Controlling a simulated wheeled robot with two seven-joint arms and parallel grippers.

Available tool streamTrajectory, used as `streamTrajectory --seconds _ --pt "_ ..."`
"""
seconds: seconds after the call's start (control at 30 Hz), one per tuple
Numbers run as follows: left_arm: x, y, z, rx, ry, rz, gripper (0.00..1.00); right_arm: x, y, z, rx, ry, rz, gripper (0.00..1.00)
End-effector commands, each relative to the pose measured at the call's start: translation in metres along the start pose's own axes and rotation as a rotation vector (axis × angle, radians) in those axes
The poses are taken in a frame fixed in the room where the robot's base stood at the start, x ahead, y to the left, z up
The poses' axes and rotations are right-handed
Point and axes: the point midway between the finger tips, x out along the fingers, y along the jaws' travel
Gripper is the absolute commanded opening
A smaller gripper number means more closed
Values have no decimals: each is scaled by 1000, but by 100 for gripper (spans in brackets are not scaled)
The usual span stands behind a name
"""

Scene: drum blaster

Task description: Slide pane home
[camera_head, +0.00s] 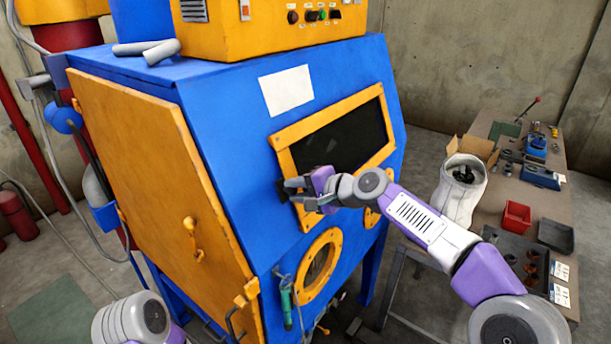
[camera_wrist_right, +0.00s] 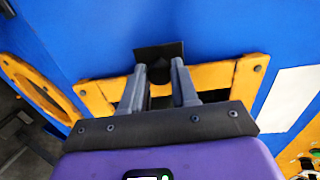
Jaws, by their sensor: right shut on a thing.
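The blue blasting cabinet (camera_head: 225,130) has an orange window frame (camera_head: 300,128) around a dark pane area (camera_head: 345,140). I cannot tell how much of that dark area is pane and how much is opening. In the wrist view, a dark flat piece (camera_wrist_right: 160,52), seemingly the pane's end, sticks out past the orange frame (camera_wrist_right: 100,97) onto the blue face. My right gripper (camera_head: 292,193) is at the frame's lower left side. Its fingers (camera_wrist_right: 159,72) are shut on that dark piece. My left gripper is out of view.
A round orange porthole (camera_head: 318,265) and a green-handled tool (camera_head: 286,303) are below the window. The orange cabinet door (camera_head: 150,170) is at left. A workbench (camera_head: 520,190) with a red bin (camera_head: 516,216) and a white sack-like container (camera_head: 458,190) stand at right.

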Motion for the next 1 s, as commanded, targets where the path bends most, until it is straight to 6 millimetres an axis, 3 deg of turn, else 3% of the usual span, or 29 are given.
streamTrajectory --seconds 0.27,0.3,0.47,0.77,1.0 --pt "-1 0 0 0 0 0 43 -2 -2 -4 -1 7 -4 0" --pt "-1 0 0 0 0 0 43 -2 -2 -4 -1 7 -4 35" --pt "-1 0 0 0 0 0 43 -1 -1 -4 -1 5 -3 59" --pt "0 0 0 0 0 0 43 -1 2 -3 9 -1 3 59" --pt "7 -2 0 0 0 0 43 -34 2 -4 3 6 -1 59"
